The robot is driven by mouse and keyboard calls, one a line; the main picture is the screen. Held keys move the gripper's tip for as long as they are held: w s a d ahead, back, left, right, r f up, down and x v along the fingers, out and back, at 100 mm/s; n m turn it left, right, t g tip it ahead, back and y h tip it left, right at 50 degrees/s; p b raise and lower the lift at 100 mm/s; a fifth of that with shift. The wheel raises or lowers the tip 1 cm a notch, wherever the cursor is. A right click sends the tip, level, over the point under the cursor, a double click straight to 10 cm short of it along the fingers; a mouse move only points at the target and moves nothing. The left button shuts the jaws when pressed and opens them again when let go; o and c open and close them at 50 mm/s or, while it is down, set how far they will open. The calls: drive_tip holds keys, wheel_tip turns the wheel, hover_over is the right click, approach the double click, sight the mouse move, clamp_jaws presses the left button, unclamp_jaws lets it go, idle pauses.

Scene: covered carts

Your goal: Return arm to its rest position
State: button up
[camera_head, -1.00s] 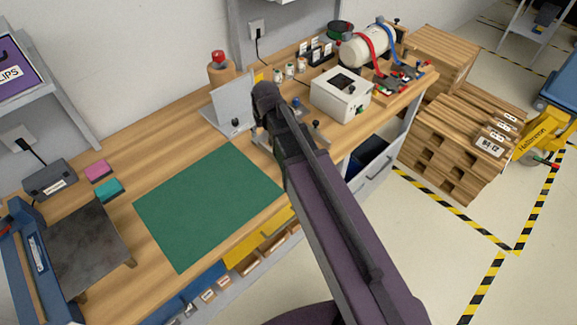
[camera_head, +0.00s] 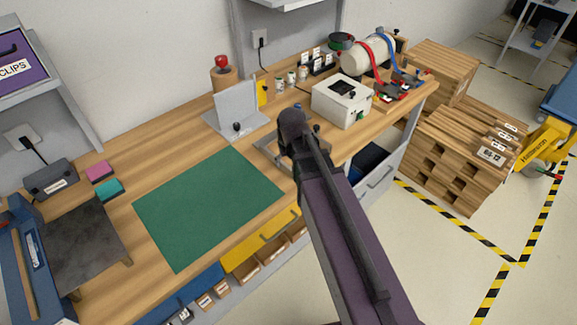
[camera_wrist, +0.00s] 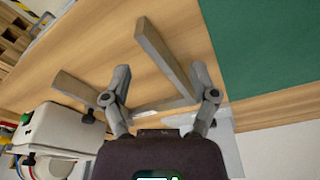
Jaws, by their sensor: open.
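My arm (camera_head: 345,225) reaches from the bottom right over the workbench in the head view. Its dark elbow or wrist end is above the bench's front edge, beside the grey metal frame (camera_head: 261,147). My gripper is hidden behind the arm in that view. In the wrist view my gripper (camera_wrist: 160,82) has its two grey fingers spread wide, with nothing between them. The grey frame's bars (camera_wrist: 163,55) lie on the wood beyond the fingers; I cannot tell the exact gap.
The wooden bench holds a green mat (camera_head: 205,210), an upright grey plate on a base (camera_head: 237,107), a white box (camera_head: 342,100) and a dark metal plate (camera_head: 80,245). Stacked pallets (camera_head: 455,160) stand right of the bench. Open floor (camera_head: 450,275) lies at the lower right.

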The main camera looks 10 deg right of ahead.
drive_tip(key=shift+s+d+f, duration=0.1)
drive_tip(key=shift+s+d, duration=0.1)
drive_tip(key=shift+s, duration=0.1)
drive_tip(key=s+d+m+g, duration=0.1)
drive_tip(key=s+d, duration=0.5)
drive_tip(key=s, duration=0.2)
drive_tip(key=shift+s+d+g, duration=0.25)
drive_tip(key=shift+s+g, duration=0.15)
drive_tip(key=shift+f, duration=0.1)
idle(0.6)
